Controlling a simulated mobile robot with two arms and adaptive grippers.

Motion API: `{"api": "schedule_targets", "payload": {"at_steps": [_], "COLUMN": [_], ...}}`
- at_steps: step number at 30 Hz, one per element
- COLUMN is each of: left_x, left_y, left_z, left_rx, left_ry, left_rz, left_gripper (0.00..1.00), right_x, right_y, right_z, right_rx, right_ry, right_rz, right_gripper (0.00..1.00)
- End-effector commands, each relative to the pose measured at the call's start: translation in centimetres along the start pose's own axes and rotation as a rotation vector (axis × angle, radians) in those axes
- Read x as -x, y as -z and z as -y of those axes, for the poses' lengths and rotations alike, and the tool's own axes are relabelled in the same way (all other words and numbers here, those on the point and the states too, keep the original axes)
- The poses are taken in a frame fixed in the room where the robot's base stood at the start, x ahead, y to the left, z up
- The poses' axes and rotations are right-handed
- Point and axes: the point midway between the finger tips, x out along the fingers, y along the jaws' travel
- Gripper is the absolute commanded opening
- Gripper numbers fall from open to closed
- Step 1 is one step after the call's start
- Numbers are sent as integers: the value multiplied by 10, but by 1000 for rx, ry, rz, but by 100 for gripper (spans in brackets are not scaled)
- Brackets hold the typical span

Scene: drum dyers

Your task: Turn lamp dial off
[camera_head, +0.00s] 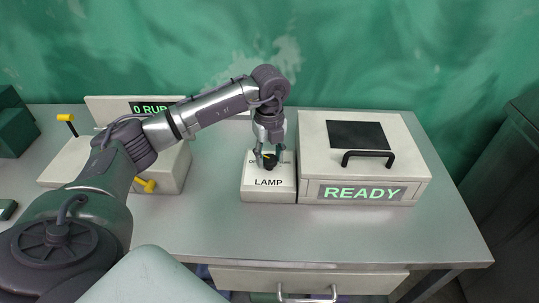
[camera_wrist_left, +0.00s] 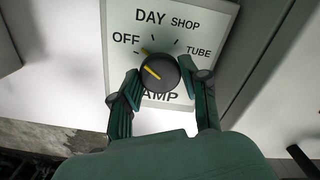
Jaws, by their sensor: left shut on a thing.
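The lamp box (camera_head: 268,194) is a white block labelled LAMP on the table. Its black dial (camera_head: 270,162) is on top, with my left gripper (camera_head: 268,156) coming down over it from above. In the left wrist view the round dial (camera_wrist_left: 158,73) sits between the two fingers of the left gripper (camera_wrist_left: 159,80), which is shut on it. A yellow line on the dial slants toward the upper left, on the OFF side. The labels OFF, DAY, SHOP and TUBE show around it; LAMP is partly covered. My right gripper is out of view.
A white box with a black handle (camera_head: 367,155) and a green READY display (camera_head: 359,192) stands right beside the lamp box. At left is a white machine with yellow knobs (camera_head: 146,186), partly behind my arm. The table front (camera_head: 330,235) is clear.

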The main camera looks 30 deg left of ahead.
Motion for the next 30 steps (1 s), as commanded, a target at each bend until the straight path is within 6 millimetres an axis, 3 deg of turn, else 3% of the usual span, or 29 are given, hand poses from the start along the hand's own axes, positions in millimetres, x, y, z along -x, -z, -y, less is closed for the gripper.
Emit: {"api": "schedule_targets", "payload": {"at_steps": [12, 30], "left_x": [0, 0], "left_y": [0, 0], "left_z": [0, 0], "left_rx": [261, 331], "left_ry": [0, -1], "left_rz": [0, 0], "left_gripper": [10, 10], "right_x": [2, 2], "right_y": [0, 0], "right_z": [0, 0], "right_rx": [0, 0], "right_ry": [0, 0], "right_rz": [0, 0], "right_gripper": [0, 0]}}
